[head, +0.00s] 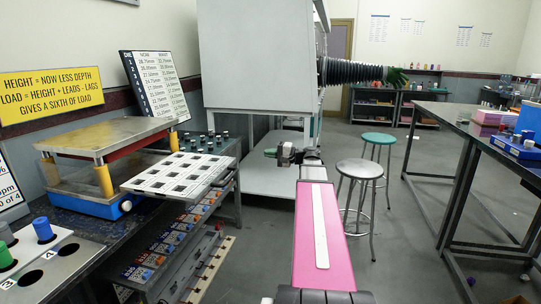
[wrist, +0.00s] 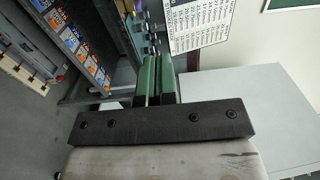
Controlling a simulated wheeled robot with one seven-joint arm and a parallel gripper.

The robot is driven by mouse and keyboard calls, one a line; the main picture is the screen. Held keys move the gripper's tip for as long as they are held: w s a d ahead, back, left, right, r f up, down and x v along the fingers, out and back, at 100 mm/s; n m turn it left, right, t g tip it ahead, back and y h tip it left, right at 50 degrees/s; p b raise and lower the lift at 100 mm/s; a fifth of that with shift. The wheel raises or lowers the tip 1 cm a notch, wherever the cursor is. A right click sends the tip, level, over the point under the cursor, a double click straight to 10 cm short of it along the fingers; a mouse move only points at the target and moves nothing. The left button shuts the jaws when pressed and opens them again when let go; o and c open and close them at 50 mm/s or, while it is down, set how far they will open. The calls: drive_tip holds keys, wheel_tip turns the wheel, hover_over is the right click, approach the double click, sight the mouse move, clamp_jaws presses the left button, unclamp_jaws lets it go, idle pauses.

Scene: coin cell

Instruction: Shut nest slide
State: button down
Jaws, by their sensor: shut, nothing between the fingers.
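The nest slide (head: 160,188) is a pale flat plate with rows of dark square nests. In the head view it sticks out to the right of a press (head: 115,133) with a metal top plate, yellow posts and a blue base. My gripper (head: 266,153) is to the right of the slide, apart from it, with its green fingers pointing left. In the wrist view the green fingers (wrist: 157,82) lie close together, shut and empty. The slide cannot be made out in the wrist view.
A control panel with knobs (head: 212,142) stands behind the slide, and drawers with coloured labels (head: 172,248) are below it. A large white cabinet (head: 258,60) is behind my gripper. Two stools (head: 360,170) stand to the right. Cups (head: 43,229) sit at the lower left.

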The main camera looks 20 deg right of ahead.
sight(240, 151)
drive_tip(key=x, duration=1)
drive_tip(key=shift+w+a, duration=0.25)
drive_tip(key=shift+a, duration=0.05)
drive_tip(key=x, duration=3)
drive_tip(key=shift+w, duration=0.1)
